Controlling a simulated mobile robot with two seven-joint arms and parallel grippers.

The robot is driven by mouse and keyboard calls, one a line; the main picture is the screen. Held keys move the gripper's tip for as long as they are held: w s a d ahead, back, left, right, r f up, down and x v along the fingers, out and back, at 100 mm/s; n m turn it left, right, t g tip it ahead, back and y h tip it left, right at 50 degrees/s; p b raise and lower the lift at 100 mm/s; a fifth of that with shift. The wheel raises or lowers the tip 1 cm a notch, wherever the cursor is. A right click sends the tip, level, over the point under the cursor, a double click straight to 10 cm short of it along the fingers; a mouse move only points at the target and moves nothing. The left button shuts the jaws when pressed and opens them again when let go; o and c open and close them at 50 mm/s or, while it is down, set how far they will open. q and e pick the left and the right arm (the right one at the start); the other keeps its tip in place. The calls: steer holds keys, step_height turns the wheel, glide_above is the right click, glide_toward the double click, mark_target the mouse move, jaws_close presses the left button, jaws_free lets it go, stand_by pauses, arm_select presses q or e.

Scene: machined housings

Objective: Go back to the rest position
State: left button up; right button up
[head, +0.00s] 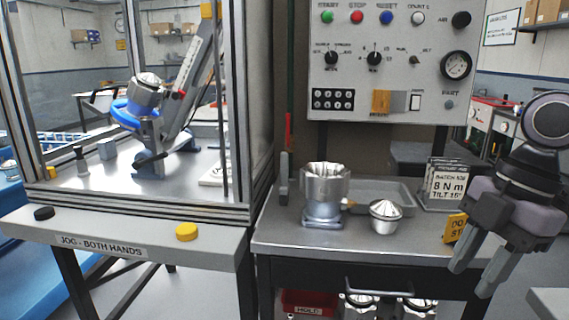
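My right gripper (472,280) hangs at the right of the head view, in front of the steel bench's right end. Its two grey fingers point down and stand apart, with nothing seen between them. My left gripper is not in the head view. A machined housing (325,183) sits on a grey stand on the bench, left of my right gripper. A smaller cone-topped metal part (384,215) stands beside it. Another housing (147,84) sits tilted in a blue ring inside the framed cell at the left.
The steel bench (330,243) holds a grey tray (385,190), a batch sign (446,186) and a yellow sign (455,228) close to my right gripper. A control panel (391,55) stands behind. The jog bar (120,243) has black and yellow buttons. A red bin (308,302) is below.

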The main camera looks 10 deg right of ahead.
steer(key=w+d+f+m+t+y+p, duration=0.2)
steer(key=f+m+t, duration=0.3)
steer(key=f+t, duration=0.3)
steer(key=w+d+f+m+t+y+p, duration=0.1)
steer(key=w+f+m+t+y+p, duration=0.15)
steer(key=f+m+t, duration=0.6)
steer(key=s+a+f+m+g+h+p, duration=0.1)
steer(key=s+a+f+m+g+h, duration=0.1)
steer(key=s+a+f, duration=0.3)
steer(key=s+a+f+m+g+h+p, duration=0.1)
steer(key=s+a+f+g+h, duration=0.2)
steer(key=f, duration=0.9)
steer(key=s+a+g, duration=0.1)
steer(key=s+a, duration=0.2)
steer(key=a, duration=0.1)
steer(key=shift+a+f+m, duration=0.15)
steer(key=shift+a+m, duration=0.2)
steer(key=shift+a, duration=0.1)
